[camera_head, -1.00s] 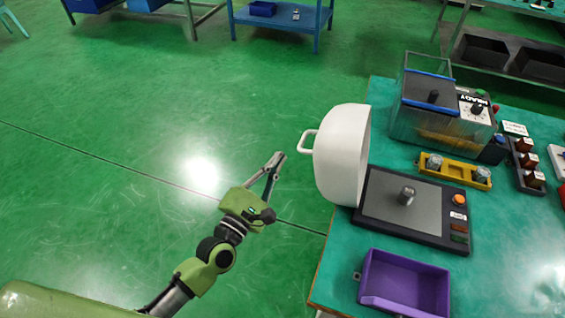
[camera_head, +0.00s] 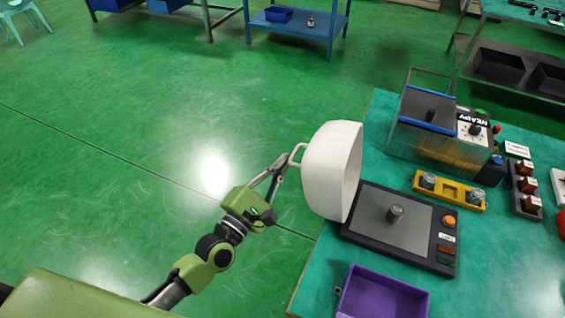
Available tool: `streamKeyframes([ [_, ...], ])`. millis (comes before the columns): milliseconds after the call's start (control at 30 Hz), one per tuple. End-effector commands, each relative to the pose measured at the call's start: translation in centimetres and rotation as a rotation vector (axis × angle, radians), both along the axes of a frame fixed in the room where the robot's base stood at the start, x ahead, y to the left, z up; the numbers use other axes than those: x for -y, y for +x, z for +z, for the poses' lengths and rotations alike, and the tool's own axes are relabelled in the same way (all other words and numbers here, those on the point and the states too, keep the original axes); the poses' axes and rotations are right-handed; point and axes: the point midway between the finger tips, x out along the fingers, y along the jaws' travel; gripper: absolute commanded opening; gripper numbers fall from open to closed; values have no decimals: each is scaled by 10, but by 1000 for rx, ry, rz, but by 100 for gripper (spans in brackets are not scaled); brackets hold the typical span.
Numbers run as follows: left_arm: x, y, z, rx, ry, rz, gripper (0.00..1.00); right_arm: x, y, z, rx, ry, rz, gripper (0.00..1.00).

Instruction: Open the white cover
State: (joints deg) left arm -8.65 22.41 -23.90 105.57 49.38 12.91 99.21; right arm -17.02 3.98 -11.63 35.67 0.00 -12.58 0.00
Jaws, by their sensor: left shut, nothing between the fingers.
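The white cover (camera_head: 328,172) stands tilted up on edge at the left edge of the teal table, its open side facing right. Its looped handle (camera_head: 297,153) points left, out over the floor. Beside it lies the black machine base (camera_head: 402,229) with a grey plate and a metal knob (camera_head: 395,213), uncovered. My left gripper (camera_head: 279,164) is shut and empty, its fingertips right by the handle; I cannot tell whether they touch it. My right gripper is not in view.
A purple tray (camera_head: 383,296) sits at the table's near edge. A clear tank (camera_head: 425,128), a yellow holder (camera_head: 449,191) and a dark rack (camera_head: 525,188) stand behind and right of the base. The green floor left of the table is open.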

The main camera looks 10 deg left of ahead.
Motion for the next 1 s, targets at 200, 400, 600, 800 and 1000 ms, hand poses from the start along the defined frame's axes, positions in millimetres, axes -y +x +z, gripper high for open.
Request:
streamKeyframes([
  [200, 12, -2, 28, 19, 98, 0, 0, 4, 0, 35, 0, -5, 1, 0],
  [400, 27, -5, 47, 40, 211, 0, 0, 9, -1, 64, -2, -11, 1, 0],
  [600, 42, -8, 59, 44, 228, 0, 0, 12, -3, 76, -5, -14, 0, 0],
  [800, 44, -9, 58, 44, 230, 0, 0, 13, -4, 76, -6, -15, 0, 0],
  [1000, 44, -9, 58, 45, 229, -1, 0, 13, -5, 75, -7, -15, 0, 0],
])
